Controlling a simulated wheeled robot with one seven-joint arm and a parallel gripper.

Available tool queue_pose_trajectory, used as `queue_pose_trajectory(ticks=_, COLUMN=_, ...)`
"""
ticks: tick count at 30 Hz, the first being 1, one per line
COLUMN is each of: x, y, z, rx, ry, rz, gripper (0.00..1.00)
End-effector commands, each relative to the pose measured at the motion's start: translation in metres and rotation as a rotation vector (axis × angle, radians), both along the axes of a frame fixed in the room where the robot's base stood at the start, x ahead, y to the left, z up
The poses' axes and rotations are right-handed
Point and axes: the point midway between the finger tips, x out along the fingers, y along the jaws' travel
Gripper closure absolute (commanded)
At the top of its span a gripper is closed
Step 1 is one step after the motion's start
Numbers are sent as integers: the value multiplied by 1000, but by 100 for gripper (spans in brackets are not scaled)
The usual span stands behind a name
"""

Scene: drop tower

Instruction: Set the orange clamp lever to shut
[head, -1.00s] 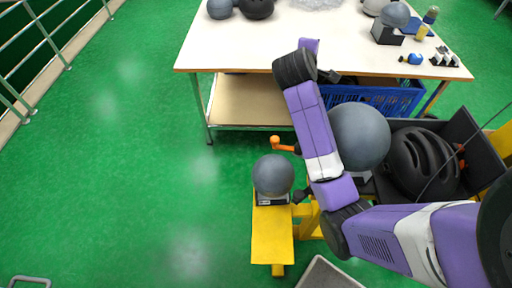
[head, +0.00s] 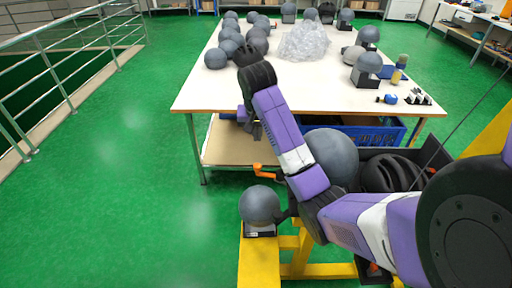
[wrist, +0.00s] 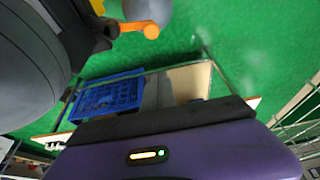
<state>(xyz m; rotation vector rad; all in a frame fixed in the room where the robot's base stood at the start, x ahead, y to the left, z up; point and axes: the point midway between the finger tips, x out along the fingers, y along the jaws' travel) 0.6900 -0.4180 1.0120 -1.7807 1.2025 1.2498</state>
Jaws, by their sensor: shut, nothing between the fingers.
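The orange clamp lever (head: 262,170) sticks out just behind the near grey ball (head: 260,205), left of my forearm. In the wrist view the lever (wrist: 140,27) shows at the top, its rounded knob pointing right, beside a dark part of the rig. My gripper (head: 254,128) is shut and empty, partly hidden by my wrist. It appears up and left of the lever in the head view, in front of the table edge, and apart from it. The wrist view shows my purple hand housing along the bottom; the fingertips cannot be made out there.
A yellow frame (head: 259,262) carries the near ball. A larger grey ball (head: 331,157) and a black helmet (head: 388,172) lie right of my arm. The white table (head: 320,96) holds several balls; a blue crate (head: 378,135) sits beneath. Green floor is clear at left.

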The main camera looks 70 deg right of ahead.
Motion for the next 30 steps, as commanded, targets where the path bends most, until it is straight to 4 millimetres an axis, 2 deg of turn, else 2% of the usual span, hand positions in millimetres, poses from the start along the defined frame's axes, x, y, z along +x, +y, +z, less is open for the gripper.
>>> queue_pose_trajectory(ticks=1, x=1, y=-2, z=-8, rx=-1, ry=0, rz=0, gripper=100)
queue_pose_trajectory(ticks=14, x=6, y=-18, z=-54, rx=1, ry=4, rz=1, gripper=100)
queue_pose_trajectory(ticks=21, x=11, y=-30, z=-91, rx=1, ry=3, rz=1, gripper=100)
queue_pose_trajectory(ticks=30, x=-1, y=1, z=-93, rx=-2, ry=0, rz=2, gripper=100)
